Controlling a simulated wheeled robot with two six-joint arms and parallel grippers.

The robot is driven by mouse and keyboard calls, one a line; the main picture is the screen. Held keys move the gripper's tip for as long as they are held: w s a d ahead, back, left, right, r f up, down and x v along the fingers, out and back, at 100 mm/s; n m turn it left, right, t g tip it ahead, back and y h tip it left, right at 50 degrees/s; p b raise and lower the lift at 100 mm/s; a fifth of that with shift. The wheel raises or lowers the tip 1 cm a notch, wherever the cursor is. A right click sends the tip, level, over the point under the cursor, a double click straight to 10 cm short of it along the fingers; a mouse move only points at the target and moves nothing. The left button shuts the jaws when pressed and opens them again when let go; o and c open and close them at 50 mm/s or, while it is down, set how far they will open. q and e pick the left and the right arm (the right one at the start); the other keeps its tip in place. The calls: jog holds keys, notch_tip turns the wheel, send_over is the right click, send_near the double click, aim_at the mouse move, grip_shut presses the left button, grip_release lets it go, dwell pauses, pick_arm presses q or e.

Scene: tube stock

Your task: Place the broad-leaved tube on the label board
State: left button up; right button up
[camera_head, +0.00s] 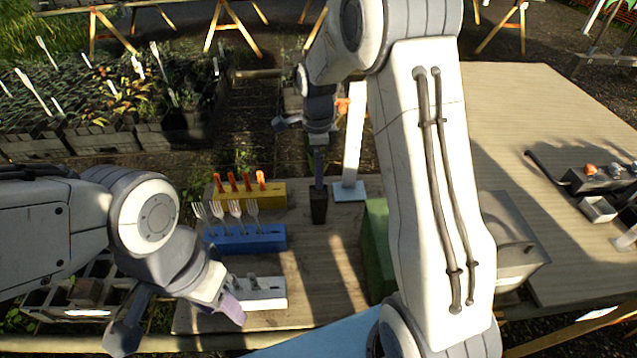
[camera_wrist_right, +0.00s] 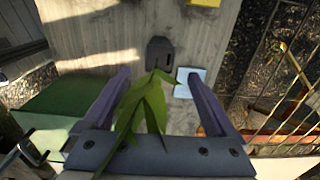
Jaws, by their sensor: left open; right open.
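A dark tube (camera_head: 318,205) stands upright on the wooden table. The right wrist view shows its top (camera_wrist_right: 160,50) with broad green leaves (camera_wrist_right: 146,108) rising toward the camera. My right gripper (camera_head: 318,166) is above the tube, its open fingers (camera_wrist_right: 158,76) on either side of the leaves, not closed on anything. My left gripper (camera_head: 178,325) is open and empty at the lower left.
A yellow block (camera_head: 268,194) with orange-topped pieces, a blue block (camera_head: 262,240) with white forks and a white block (camera_head: 266,292) line the table's left side. A green box (camera_head: 376,245) stands right of the tube, partly behind my right arm. Bare wood lies between.

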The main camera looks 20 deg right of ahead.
jog(key=s+a+r+n, duration=0.8)
jog(key=s+a+n, duration=0.6)
jog(key=s+a+n+y, duration=0.1)
jog(key=s+n, duration=1.3)
jog(key=s, duration=0.1)
jog(key=shift+s+a+n, duration=0.25)
jog(key=shift+a+n, duration=0.05)
jog(key=shift+a, duration=0.05)
